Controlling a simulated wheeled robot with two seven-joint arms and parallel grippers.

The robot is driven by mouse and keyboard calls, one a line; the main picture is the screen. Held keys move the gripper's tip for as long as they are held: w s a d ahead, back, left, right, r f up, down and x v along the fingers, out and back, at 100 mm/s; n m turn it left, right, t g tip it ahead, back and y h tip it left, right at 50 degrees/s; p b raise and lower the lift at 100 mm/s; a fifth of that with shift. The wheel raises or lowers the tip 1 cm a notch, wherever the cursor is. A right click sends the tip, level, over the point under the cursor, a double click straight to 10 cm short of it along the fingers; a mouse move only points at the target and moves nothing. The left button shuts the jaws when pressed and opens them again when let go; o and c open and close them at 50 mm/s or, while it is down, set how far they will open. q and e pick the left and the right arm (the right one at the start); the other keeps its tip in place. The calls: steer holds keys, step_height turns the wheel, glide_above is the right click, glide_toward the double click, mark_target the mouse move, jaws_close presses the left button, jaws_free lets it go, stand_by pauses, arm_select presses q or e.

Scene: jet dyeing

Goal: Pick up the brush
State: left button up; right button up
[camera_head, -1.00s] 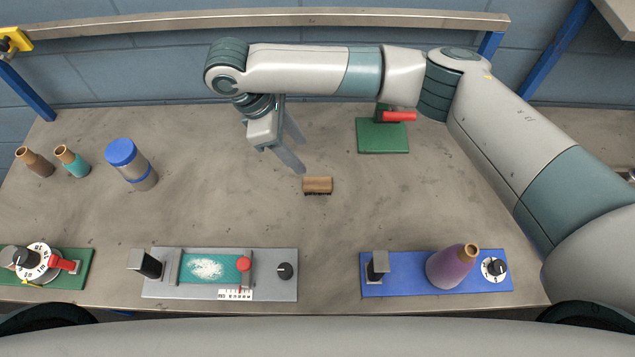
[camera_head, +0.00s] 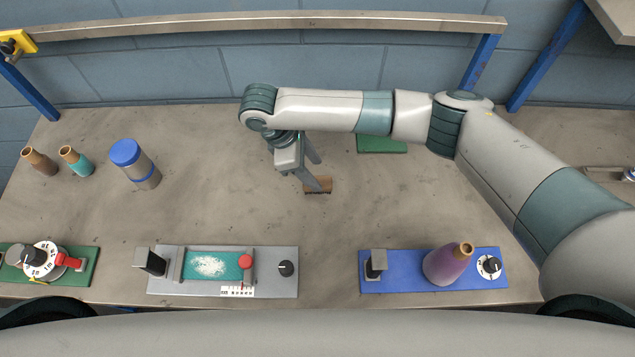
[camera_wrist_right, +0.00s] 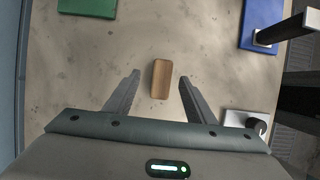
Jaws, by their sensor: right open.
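The brush (camera_head: 318,187) is a small brown wooden block with dark bristles along its lower edge. It lies on the table near the middle in the head view. My right gripper (camera_head: 314,176) is open and close above it, with a finger overlapping the brush's left side in that view. In the right wrist view the brush (camera_wrist_right: 162,79) lies between the lines of the two spread fingers of the right gripper (camera_wrist_right: 158,84), apart from both. My left gripper is in neither view.
A blue board (camera_head: 410,284) carries a purple bottle (camera_head: 446,267). A grey fixture (camera_head: 270,288) and green board (camera_head: 80,275) line the front edge. A green plate (camera_head: 382,145) lies behind the brush. A blue-lidded jar (camera_head: 143,172) and two small bottles stand left. The table around the brush is clear.

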mark_target(326, 181)
steer(key=shift+s+f+p, duration=0.1)
steer(key=shift+f+p, duration=0.3)
steer(key=shift+p, duration=0.05)
steer(key=p+x, duration=0.1)
steer(key=x, duration=0.3)
steer(key=shift+s+a+p, duration=0.1)
steer(key=shift+a+p, duration=0.15)
steer(key=shift+p, duration=0.15)
steer(key=shift+f, duration=0.3)
steer(key=c, duration=1.2)
